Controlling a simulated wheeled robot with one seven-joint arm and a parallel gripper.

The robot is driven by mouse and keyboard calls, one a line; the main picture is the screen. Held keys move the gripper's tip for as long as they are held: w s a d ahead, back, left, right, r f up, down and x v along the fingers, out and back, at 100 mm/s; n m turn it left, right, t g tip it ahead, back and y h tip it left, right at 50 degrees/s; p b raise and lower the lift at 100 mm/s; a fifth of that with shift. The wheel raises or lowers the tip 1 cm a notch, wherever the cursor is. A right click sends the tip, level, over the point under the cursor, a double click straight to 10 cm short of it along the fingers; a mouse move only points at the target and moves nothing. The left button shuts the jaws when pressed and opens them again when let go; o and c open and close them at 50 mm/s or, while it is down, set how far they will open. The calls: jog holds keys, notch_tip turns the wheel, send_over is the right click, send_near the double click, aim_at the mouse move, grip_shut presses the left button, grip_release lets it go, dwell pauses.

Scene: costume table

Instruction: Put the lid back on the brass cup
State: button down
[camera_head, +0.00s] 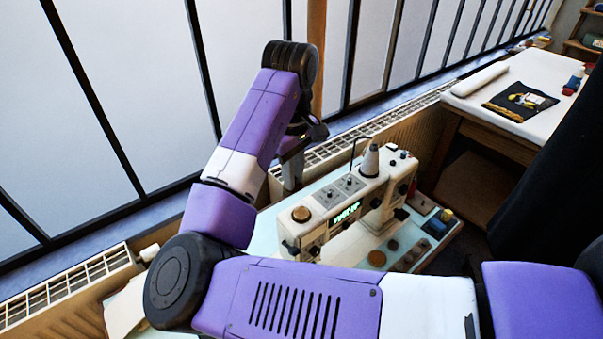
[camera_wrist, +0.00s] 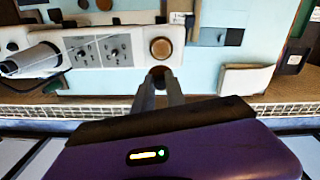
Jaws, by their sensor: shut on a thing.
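My gripper (camera_wrist: 160,80) is shut on a small round reddish-brown thing (camera_wrist: 158,71), which shows only partly between the fingertips in the wrist view. It may be the lid, but I cannot tell for sure. In the head view my gripper (camera_head: 291,172) points down behind the sewing machine, which hides the held thing.
The white sewing machine (camera_head: 338,208) stands close by with a thread cone (camera_head: 370,160) on top. Brown round pieces (camera_head: 377,258) lie before it. A radiator (camera_head: 70,290) and windows line the back. A white table (camera_head: 530,72) stands at the right; pale blue tabletop shows beside the machine.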

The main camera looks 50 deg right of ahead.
jog(key=s+a+r, duration=0.1)
jog(key=s, duration=0.1)
jog(key=b, duration=0.5)
send_over(302, 214)
jog(key=shift+n, duration=0.3)
notch_tip(302, 214, down, 4)
jog(key=shift+w+f, duration=0.1)
jog(key=shift+f, duration=1.15)
jog(key=shift+p, duration=0.65)
jog(key=shift+f+p, duration=0.2)
jog(key=shift+p, duration=0.5)
dwell(1.6)
jog(key=c, duration=0.8)
grip_release()
